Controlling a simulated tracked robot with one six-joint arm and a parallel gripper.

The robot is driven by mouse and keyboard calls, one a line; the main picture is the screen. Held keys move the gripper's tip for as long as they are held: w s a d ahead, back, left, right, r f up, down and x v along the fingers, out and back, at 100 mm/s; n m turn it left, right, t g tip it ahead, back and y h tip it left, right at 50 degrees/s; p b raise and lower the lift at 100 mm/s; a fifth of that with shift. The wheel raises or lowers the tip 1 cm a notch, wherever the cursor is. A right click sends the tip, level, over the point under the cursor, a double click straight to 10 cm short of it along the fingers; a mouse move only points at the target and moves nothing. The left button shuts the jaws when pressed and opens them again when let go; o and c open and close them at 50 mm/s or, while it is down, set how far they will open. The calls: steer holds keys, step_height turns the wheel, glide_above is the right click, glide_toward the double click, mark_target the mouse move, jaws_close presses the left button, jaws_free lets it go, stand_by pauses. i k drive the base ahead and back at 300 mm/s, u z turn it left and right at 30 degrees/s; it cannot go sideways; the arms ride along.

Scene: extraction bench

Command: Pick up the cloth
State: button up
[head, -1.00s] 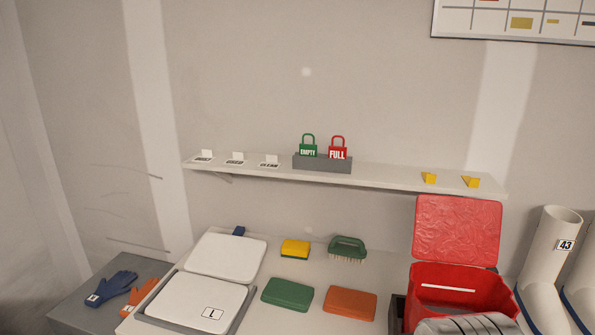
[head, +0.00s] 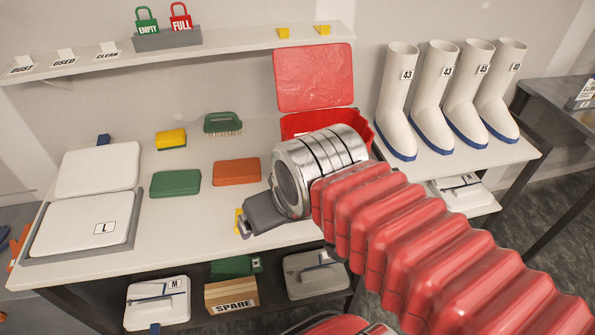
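I cannot identify a cloth for certain in the head view. A flat green block-like item (head: 175,183) and a flat orange one (head: 236,172) lie side by side on the white bench; I cannot tell whether either is folded cloth. My gripper (head: 243,226), dark grey at the end of my red-sleeved arm, is over the bench's front part, right of and nearer than the orange item. A small yellow patch shows beside its tip; I cannot tell what it is. The fingers are seen from behind, so their opening is hidden.
A yellow-green sponge (head: 171,139) and green brush (head: 222,123) lie behind. White lidded cases (head: 82,223) stand left. A red lidded bin (head: 313,78) is partly hidden behind my arm. White boots (head: 398,100) stand right. A shelf (head: 215,46) holds padlocks. Boxes sit below the bench.

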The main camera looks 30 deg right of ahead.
mark_target(183, 182)
steer(key=k, duration=0.65)
steer(key=u, duration=0.3)
steer(key=i, duration=0.85)
steer(key=u, duration=0.7)
steer(key=i, duration=0.65)
steer(key=u, duration=0.2)
